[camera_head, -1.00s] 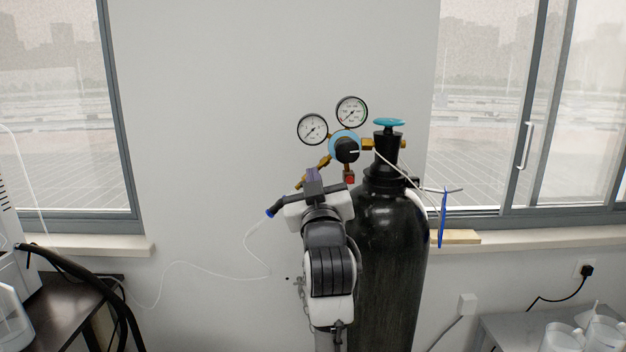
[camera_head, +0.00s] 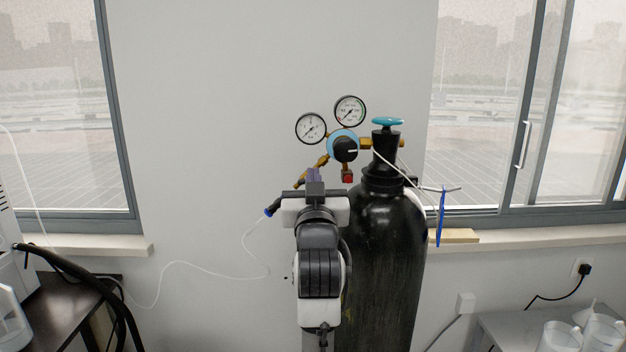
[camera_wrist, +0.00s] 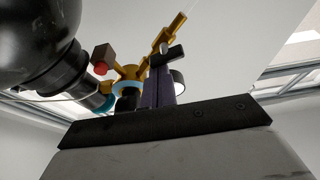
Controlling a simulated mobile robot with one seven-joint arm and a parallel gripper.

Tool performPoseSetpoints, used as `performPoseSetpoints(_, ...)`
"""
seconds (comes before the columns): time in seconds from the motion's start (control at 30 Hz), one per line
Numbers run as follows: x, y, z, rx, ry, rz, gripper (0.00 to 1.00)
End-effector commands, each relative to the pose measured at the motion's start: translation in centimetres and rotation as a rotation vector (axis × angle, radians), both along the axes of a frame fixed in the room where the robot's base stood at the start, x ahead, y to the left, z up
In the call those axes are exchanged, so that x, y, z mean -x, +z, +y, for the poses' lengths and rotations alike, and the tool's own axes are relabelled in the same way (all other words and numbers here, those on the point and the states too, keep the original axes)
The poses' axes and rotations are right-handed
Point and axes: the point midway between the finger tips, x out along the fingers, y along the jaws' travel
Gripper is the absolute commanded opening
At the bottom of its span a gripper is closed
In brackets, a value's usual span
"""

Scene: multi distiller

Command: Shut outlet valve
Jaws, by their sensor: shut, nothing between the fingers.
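The brass outlet (camera_head: 320,161) runs down and left from the regulator, below the two gauges. In the wrist view the brass outlet (camera_wrist: 164,40) rises above my fingers, with a short black handle (camera_wrist: 168,56) on it that looks like the outlet valve. My gripper (camera_head: 314,174) is shut and empty, its purple fingers pointing up just below the outlet. In the wrist view my gripper (camera_wrist: 158,82) has its fingertips right by the black handle; I cannot tell whether they touch. In the head view the handle is hard to make out.
The black gas cylinder (camera_head: 380,260) stands close right of my arm, with a teal top valve (camera_head: 388,121). The black regulator knob (camera_head: 346,150) and red part (camera_head: 347,178) are just right of my fingers. A thin white tube (camera_head: 200,264) runs left. The wall behind is bare.

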Motion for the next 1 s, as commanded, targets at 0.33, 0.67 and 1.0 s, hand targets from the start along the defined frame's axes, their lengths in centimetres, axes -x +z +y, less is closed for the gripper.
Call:
performPoseSetpoints(0.33, -0.05, -0.21, -0.04, -0.083, 0.001, 0.003, 0.00)
performPoseSetpoints(0.67, -0.06, -0.32, -0.11, -0.169, 0.002, 0.003, 0.00)
performPoseSetpoints(1.0, -0.05, -0.45, -0.20, -0.276, 0.001, 0.003, 0.00)
